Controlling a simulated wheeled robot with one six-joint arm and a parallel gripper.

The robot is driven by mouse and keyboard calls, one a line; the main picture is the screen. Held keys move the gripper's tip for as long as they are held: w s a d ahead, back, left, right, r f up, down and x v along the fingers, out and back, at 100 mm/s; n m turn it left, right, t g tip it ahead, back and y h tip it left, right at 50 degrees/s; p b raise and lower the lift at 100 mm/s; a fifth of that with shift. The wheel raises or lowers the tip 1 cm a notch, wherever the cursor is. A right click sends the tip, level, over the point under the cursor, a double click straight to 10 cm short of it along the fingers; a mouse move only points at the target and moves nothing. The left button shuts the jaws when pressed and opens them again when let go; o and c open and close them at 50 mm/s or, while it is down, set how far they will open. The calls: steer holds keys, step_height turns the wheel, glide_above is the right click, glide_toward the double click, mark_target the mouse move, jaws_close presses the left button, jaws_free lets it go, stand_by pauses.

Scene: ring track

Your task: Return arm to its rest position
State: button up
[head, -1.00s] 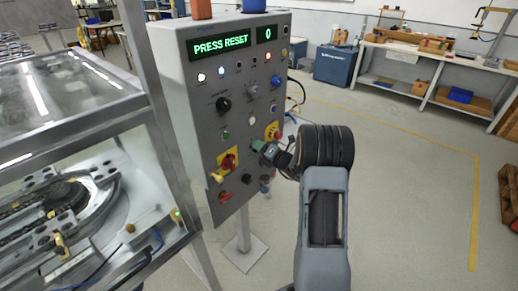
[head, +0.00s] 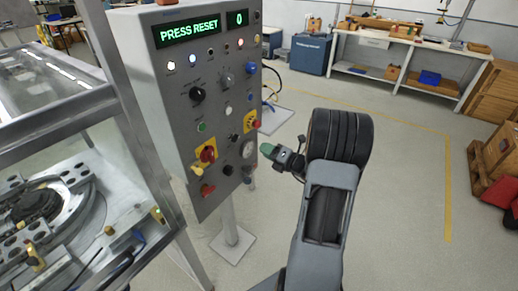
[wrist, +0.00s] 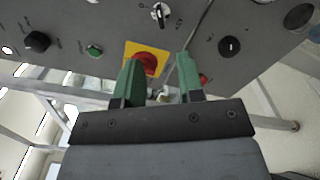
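My arm rises from the bottom of the head view, with its dark ribbed joint at the top. My gripper (head: 268,150) points left toward the control panel (head: 215,75), and a gap of floor shows between its green tip and the panel. In the wrist view, the two green fingers of my gripper (wrist: 160,75) stand apart with nothing held between them. The panel's display (head: 188,32) reads PRESS RESET, and the smaller one (head: 237,18) reads 0.
A glass-walled machine cell (head: 60,190) with a track stands at left, close to the panel. The panel stands on a post with a square base plate (head: 233,246). Open floor lies to the right, with a yellow line (head: 448,190).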

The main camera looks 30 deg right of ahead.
steer(key=shift+s+d, duration=0.15)
steer(key=shift+s, duration=0.15)
stand_by(0.5)
steer(key=s+a+f+n+g, duration=0.3)
steer(key=s+a+n+g, duration=0.35)
steer(key=n, duration=0.55)
steer(key=s+a+f+n+g, duration=0.2)
steer(key=s+a+n+g, duration=0.4)
steer(key=n, duration=0.7)
steer(key=s+a+r+n+h, duration=0.2)
steer(key=r+n, duration=0.3)
steer(key=n, duration=0.4)
steer(key=s+a+r+n+h, duration=0.3)
steer(key=a+r+n+h, duration=0.1)
steer(key=n, duration=0.5)
steer(key=shift+a+r+h, duration=0.3)
steer(key=shift+r+h, duration=0.1)
steer(key=shift+h, duration=0.4)
